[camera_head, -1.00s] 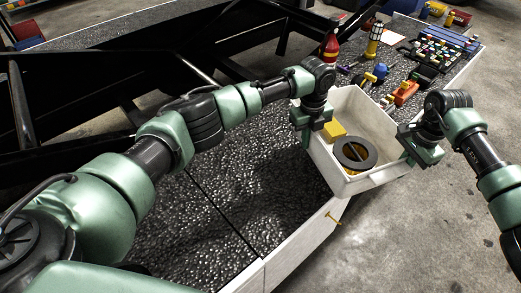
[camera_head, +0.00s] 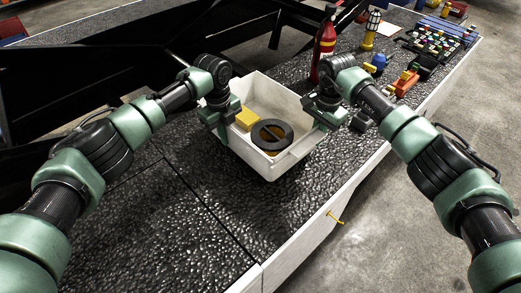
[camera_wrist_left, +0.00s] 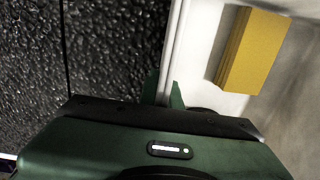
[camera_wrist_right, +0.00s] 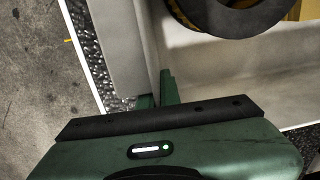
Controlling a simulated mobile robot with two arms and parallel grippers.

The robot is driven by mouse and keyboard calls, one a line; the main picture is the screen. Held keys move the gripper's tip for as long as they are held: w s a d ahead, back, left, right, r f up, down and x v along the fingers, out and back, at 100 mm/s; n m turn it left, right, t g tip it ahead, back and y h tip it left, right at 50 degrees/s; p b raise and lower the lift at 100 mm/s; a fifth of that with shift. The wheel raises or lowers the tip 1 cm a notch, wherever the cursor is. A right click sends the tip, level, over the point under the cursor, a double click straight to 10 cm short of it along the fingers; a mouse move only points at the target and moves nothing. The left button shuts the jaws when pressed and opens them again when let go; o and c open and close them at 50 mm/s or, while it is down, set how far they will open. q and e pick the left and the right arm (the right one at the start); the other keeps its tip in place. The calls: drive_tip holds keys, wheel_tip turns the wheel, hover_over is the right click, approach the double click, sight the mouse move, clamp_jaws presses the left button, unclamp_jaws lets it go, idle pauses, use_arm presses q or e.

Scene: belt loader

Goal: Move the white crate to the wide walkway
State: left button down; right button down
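The white crate (camera_head: 270,167) is held between my two grippers over the dark pebbled walkway (camera_head: 150,215). It holds a yellow block (camera_head: 247,119) and a dark ring (camera_head: 271,145) with yellow beneath it. My left gripper (camera_head: 222,125) is shut on the crate's left wall; in the left wrist view its fingers (camera_wrist_left: 163,90) straddle the white rim. My right gripper (camera_head: 322,117) is shut on the right wall; in the right wrist view its fingers (camera_wrist_right: 158,90) straddle that wall. Whether the crate's underside touches the walkway is hidden.
A red bottle (camera_head: 325,52) stands behind the crate, and a yellow lantern (camera_head: 370,30) stands farther back. Tools and a control panel (camera_head: 437,42) lie at the back right. The walkway at front left is clear.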

use_arm(q)
drive_tip(key=shift+a+r, duration=0.15)
drive_tip(key=shift+a, duration=0.05)
use_arm(e)
drive_tip(key=shift+d+r, duration=0.2)
drive_tip(key=shift+d, duration=0.2)
drive_tip(key=shift+f, duration=0.1)
